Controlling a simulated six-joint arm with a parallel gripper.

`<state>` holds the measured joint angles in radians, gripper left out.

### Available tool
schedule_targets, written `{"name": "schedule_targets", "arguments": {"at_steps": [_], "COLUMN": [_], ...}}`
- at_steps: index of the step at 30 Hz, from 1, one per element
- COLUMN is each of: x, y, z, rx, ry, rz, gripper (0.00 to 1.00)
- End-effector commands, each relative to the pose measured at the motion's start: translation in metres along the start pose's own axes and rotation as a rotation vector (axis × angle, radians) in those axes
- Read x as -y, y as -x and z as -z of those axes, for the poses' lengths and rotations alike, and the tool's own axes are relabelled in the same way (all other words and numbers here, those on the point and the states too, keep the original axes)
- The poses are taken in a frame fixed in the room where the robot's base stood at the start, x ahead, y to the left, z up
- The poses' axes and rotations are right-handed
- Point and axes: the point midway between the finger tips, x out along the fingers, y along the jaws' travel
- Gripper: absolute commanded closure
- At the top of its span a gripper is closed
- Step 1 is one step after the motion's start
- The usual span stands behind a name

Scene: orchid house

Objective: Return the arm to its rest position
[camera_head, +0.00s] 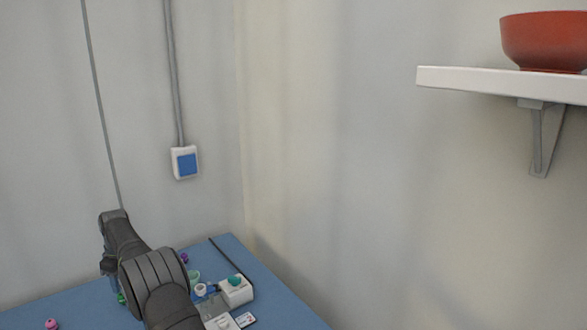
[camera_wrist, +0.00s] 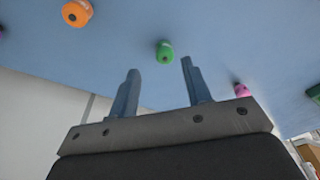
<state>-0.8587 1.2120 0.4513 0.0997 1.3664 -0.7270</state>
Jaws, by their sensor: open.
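My gripper (camera_wrist: 160,82) shows in the wrist view with its two blue-grey fingers spread apart and nothing between them. It is open and empty. Past the fingers lies the blue table top (camera_wrist: 115,40). In the head view my arm reaches up from the bottom edge over the blue table (camera_head: 285,305). The fingers cannot be made out in the head view.
A green piece (camera_wrist: 164,52), an orange piece (camera_wrist: 77,12) and a pink piece (camera_wrist: 241,90) lie apart on the table. A white box with a teal knob (camera_head: 236,290) stands right of my arm. A shelf (camera_head: 490,82) holds a red bowl (camera_head: 548,42).

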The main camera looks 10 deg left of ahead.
Motion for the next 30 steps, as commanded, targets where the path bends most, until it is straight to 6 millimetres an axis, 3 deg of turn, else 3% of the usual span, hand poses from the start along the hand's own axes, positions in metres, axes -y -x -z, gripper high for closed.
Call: {"name": "schedule_targets", "arguments": {"at_steps": [18,30], "x": [-0.035,-0.048], "y": [0.078,0.118], "z": [-0.089,-0.158], "rx": [-0.002,0.001], "ry": [-0.003,-0.003], "rz": [-0.002,-0.001], "gripper": [0.55,0.55]}}
